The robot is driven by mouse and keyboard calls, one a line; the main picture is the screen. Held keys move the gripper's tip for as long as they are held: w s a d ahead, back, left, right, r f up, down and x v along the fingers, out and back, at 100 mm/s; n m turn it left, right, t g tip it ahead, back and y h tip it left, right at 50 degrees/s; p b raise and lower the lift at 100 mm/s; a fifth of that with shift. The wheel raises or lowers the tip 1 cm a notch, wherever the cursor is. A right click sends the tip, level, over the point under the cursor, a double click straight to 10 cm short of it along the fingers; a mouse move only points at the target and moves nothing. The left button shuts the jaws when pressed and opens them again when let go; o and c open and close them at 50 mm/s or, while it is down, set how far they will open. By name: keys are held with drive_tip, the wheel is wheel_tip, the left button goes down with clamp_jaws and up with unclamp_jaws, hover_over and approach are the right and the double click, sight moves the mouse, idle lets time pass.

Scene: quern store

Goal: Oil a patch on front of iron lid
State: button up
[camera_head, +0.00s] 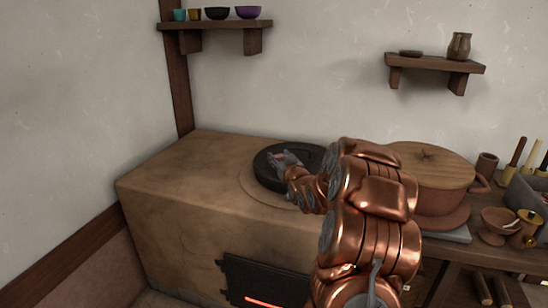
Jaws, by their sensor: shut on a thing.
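The black iron lid (307,153) lies on the round ring on top of the tan clay stove, at the stove's right part. My gripper (281,158) is over the lid's left part, seen from behind. It is shut on a small reddish thing (279,155), of which only a sliver shows between the fingers. I cannot tell whether this thing touches the lid. My copper arm hides the lid's right side and part of the front rim. No oil patch can be made out on the lid.
The clay stove (185,175) has free room left of the lid; its dark firebox door (262,279) glows below. Right of my arm stands a wooden-lidded quern (432,165), with a cup, a bowl (500,225) and a grey box on the bench. Two wall shelves hold small vessels.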

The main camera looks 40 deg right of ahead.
drive_tip(key=shift+s+d+f+p, duration=0.1)
drive_tip(key=shift+s+d+p, duration=0.25)
drive_tip(key=shift+s+d, duration=0.9)
drive_tip(key=shift+s+d+f+p, duration=0.1)
drive_tip(key=shift+s+d+p, duration=0.45)
drive_tip(key=shift+s, duration=1.1)
drive_tip(key=shift+s+d+p, duration=0.15)
drive_tip(key=shift+s+d, duration=1.05)
drive_tip(key=shift+s, duration=0.25)
drive_tip(key=shift+r+p, duration=1.65)
drive_tip(key=shift+r, duration=1.35)
drive_tip(key=shift+r+p, duration=0.95)
drive_tip(key=shift+r, duration=0.55)
